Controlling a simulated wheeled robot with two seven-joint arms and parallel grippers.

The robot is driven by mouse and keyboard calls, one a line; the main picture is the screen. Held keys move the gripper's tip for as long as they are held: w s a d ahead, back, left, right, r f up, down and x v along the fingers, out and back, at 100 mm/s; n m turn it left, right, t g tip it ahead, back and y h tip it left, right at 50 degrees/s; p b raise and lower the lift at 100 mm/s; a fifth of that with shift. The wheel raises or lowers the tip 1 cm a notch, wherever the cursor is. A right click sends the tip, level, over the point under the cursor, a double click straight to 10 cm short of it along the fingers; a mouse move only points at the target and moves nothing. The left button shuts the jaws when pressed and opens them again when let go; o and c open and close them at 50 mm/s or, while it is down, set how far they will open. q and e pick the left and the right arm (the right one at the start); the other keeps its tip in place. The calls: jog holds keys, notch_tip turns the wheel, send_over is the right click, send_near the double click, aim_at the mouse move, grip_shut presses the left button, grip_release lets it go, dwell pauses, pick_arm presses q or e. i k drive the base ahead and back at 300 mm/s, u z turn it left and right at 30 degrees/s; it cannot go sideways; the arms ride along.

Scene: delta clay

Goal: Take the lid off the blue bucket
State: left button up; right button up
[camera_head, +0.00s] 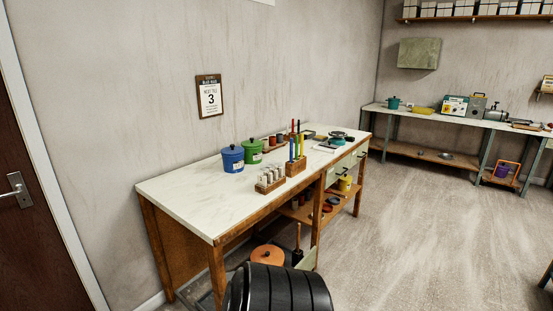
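The blue bucket (233,161) stands upright on the white-topped workbench (185,196), toward its back edge near the wall. Its blue lid (232,150) sits on top of it. A similar green bucket (252,153) with a lid stands just to its right. Neither of my grippers shows in this view. The bench is some way ahead of me, and nothing of mine touches the bucket.
A wooden rack of pale jars (270,181) and a block with coloured sticks (296,166) stand right of the buckets. The bench's left end is clear. An orange-lidded container (267,255) is below. Open floor (410,220) lies right. A door (30,200) is at left.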

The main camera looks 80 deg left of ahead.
aim_at(233, 150)
jog(key=u, duration=1.15)
jog(key=i, duration=3.75)
jog(key=u, duration=1.15)
